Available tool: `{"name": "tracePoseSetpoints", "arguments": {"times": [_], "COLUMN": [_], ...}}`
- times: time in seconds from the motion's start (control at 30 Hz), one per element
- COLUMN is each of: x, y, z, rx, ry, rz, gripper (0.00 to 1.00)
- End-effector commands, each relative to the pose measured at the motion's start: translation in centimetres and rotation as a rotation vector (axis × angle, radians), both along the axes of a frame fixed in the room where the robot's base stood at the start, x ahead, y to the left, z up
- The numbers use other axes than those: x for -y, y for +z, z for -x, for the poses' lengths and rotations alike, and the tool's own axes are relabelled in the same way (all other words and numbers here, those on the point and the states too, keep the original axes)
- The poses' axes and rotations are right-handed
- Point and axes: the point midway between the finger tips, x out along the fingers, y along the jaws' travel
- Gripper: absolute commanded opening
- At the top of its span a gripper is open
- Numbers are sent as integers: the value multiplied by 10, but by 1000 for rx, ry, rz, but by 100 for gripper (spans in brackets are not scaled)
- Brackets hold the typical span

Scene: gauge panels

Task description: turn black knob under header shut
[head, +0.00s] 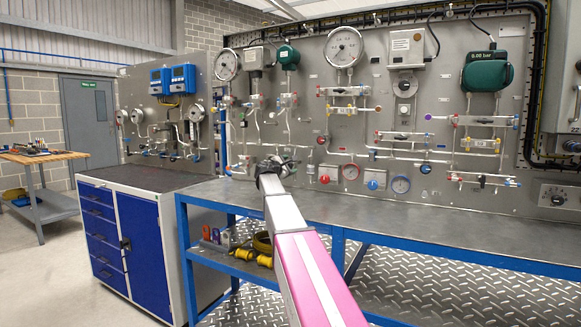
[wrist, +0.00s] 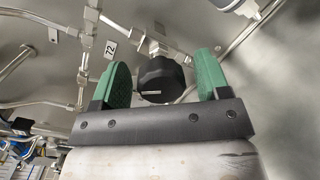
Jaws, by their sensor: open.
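The black knob (wrist: 160,78) shows in the wrist view, on a fitting of the steel pipework, with a pale line on its face. My gripper (wrist: 163,80) is open, with one green finger pad to the left of the knob and one to the right. A gap shows on each side, and neither pad appears to touch it. In the head view my gripper (head: 276,166) is at the panel above the back of the bench, and my arm hides the knob there.
The steel panel (head: 320,110) carries gauges, valves and tubing. The blue-framed bench (head: 430,230) runs below it, its top mostly clear. A blue cabinet (head: 135,235) stands left.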

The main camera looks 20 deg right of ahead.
Motion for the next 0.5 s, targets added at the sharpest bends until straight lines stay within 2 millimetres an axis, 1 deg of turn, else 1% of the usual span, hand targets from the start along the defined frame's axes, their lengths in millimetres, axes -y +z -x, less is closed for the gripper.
{"name": "tracePoseSetpoints", "arguments": {"times": [0.03,0.2,0.47,0.5], "x": [5,12,13,13], "y": [0,0,0,0], "z": [-5,-9,-10,-9], "rx": [0,0,0,0], "ry": [-1,-1,-1,-1], "rz": [-1,0,-1,-1], "gripper": [69,69,69,66]}}
